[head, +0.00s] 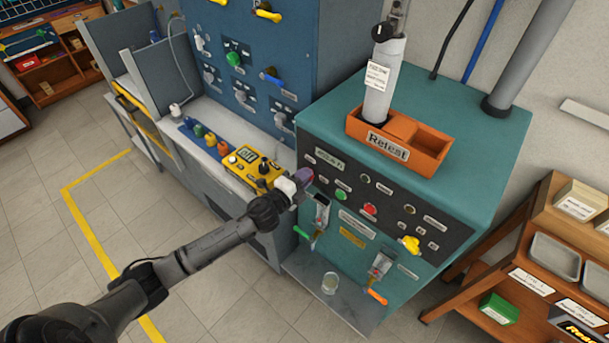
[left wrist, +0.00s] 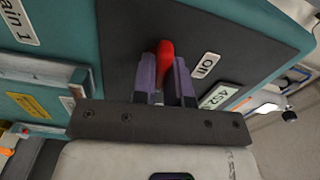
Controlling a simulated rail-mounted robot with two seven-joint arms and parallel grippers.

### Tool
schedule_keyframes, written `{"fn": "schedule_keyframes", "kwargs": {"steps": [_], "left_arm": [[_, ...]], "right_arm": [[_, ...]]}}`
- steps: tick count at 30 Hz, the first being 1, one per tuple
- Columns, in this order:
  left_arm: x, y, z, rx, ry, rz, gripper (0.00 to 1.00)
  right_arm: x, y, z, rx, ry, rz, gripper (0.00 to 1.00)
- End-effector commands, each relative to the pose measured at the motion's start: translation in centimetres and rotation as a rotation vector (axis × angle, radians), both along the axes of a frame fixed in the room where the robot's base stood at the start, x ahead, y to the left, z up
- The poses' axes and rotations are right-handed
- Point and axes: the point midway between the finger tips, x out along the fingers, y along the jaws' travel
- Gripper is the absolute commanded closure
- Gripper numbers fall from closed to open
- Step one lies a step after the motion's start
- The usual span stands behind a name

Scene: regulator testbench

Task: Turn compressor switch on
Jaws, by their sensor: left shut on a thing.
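The teal cabinet (head: 470,200) has a dark control panel (head: 385,205) on its front. My left gripper (head: 303,177) is at the panel's left end. In the left wrist view, the purple fingers of my left gripper (left wrist: 166,80) are shut on a red switch handle (left wrist: 165,60), which stands out between them. The gripper hides the red handle in the head view. No readable label shows whether this is the compressor switch, and its on or off setting is unclear. My right gripper is not in view.
A green button (head: 340,194), a red button (head: 370,209) and a yellow knob (head: 410,244) are farther right on the panel. Green (head: 302,232) and orange (head: 377,296) handles hang below. An orange "Retest" tray (head: 430,150) stands on top. A yellow box (head: 250,168) is left of the gripper.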

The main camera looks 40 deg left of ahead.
Motion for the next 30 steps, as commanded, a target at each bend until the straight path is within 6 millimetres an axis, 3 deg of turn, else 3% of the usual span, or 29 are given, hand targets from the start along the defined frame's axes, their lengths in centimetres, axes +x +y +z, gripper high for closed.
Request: {"fn": "schedule_keyframes", "kwargs": {"steps": [9,25,26,30], "left_arm": [[0.01,-0.08,0.02,0.098,-0.003,-0.003,1.0],[0.01,-0.08,-0.03,0.117,-0.004,-0.003,1.0],[0.01,-0.08,-0.03,0.117,-0.004,-0.003,0.84],[0.01,-0.06,-0.03,0.116,-0.003,-0.002,0.71]], "right_arm": [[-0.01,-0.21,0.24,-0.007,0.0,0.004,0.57],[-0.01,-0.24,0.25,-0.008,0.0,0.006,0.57],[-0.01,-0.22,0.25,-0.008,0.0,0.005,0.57],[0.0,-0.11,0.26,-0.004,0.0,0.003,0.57]]}}
